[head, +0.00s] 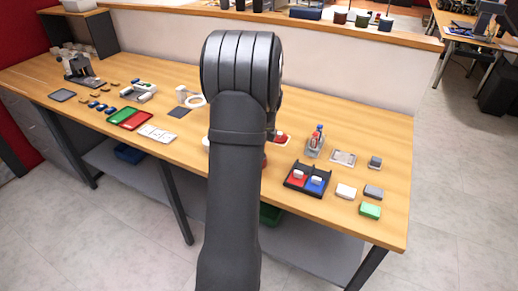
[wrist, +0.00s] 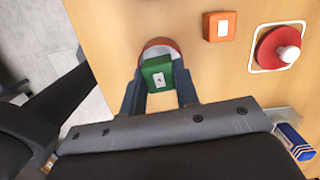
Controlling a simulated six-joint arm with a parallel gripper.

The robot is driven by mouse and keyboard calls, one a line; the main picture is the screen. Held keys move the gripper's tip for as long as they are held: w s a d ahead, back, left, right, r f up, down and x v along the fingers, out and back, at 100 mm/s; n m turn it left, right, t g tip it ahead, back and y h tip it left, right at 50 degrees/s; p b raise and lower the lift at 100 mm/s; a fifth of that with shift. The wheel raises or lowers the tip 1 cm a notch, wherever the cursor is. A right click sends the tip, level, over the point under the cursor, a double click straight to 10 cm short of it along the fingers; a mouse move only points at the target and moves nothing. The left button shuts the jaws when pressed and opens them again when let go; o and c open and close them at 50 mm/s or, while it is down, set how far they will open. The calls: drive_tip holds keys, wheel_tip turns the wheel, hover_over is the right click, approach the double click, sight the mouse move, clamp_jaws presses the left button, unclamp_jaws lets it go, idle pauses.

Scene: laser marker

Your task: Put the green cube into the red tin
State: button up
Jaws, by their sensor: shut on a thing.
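The green cube (wrist: 156,78), with a white label on its face, is between the two fingers of my gripper (wrist: 159,92) in the wrist view. My gripper is shut on it. The red tin (wrist: 160,43) shows as a round reddish rim just beyond the cube, and the cube and fingers cover much of it. The cube overlaps the near part of the tin's opening in this view; I cannot tell its height above the rim. In the head view my own arm hides the gripper and the cube.
An orange-red block (wrist: 220,26) and a red knob on a white plate (wrist: 279,48) lie right of the tin. A blue and white box (wrist: 293,140) is at lower right. A black tray with red and blue compartments (head: 308,179) stands right of my arm.

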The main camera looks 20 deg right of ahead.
drive_tip(key=shift+f, duration=0.2)
drive_tip(key=o, duration=1)
drive_tip(key=r, duration=0.5)
drive_tip(key=s+d+r, duration=0.1)
drive_tip(key=r, duration=0.5)
drive_tip(key=d+r, duration=0.1)
drive_tip(key=r, duration=0.5)
drive_tip(key=shift+s+r, duration=0.1)
drive_tip(key=shift+s, duration=0.25)
drive_tip(key=f, duration=0.5)
drive_tip(key=w+a+f, duration=0.1)
drive_tip(key=f, duration=0.5)
drive_tip(key=a+f, duration=0.1)
drive_tip(key=f, duration=0.5)
drive_tip(key=shift+w+f, duration=0.1)
drive_tip(key=shift+w, duration=0.25)
